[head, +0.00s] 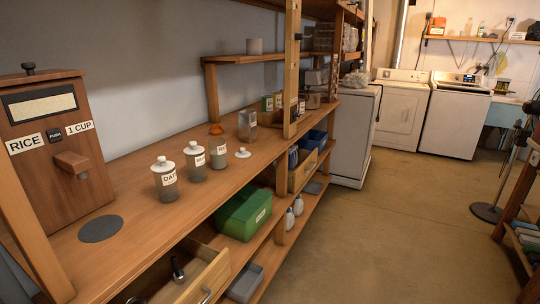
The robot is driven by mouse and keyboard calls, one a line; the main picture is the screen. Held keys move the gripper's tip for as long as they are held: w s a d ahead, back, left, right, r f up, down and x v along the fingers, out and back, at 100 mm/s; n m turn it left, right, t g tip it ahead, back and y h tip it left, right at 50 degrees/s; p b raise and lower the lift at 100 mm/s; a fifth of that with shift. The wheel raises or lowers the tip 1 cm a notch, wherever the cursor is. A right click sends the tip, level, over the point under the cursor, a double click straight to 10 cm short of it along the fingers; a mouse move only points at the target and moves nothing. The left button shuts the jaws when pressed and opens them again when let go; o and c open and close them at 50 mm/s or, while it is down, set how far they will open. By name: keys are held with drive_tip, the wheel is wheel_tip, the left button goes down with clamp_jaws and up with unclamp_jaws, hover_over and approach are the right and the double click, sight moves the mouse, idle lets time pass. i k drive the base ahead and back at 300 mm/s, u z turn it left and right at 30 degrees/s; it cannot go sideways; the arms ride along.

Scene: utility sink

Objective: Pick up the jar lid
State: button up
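A white jar lid with a small knob (243,153) lies by itself on the wooden counter, near its front edge. My gripper is not in view.
A wooden rice dispenser (55,150) stands at left, with a dark round mat (100,229) before it. A drawer (205,280) is pulled open below the counter. A green box (243,215) sits on the lower shelf.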

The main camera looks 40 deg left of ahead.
sight(242, 154)
drive_tip(key=i, duration=1.25)
drive_tip(key=u, duration=0.5)
drive_tip(key=i, duration=1.2)
drive_tip(key=u, duration=1.65)
drive_tip(key=i, duration=0.75)
drive_tip(key=u, duration=0.85)
drive_tip(key=i, duration=0.55)
drive_tip(key=z, duration=0.05)
